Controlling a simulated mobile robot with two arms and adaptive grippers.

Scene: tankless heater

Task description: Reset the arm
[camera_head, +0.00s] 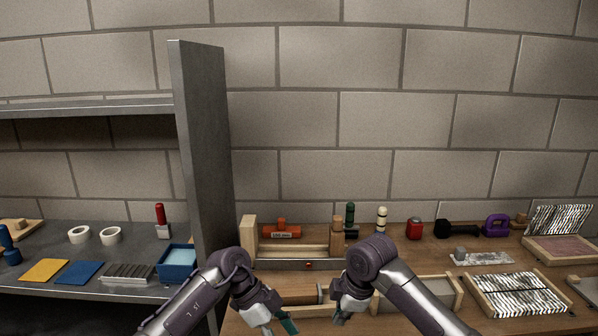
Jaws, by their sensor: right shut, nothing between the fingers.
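My right arm comes in from the lower right over the wooden workbench (240,322). Its gripper (339,319) points down near the bottom edge of the head view, shut and empty. My left arm comes in from the lower left, and its gripper (279,329) also points down near the bottom edge. The left fingertips are small and at the picture's edge, so their opening is unclear. The two grippers are apart, with a narrow gap between them.
A tall grey panel (203,150) stands left of my arms, beside a shelf with a blue bin (177,262). A wooden rack (290,265) and a long wooden tray (458,290) lie close to the grippers. An orange tool (281,232) stands behind. The wall space above is clear.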

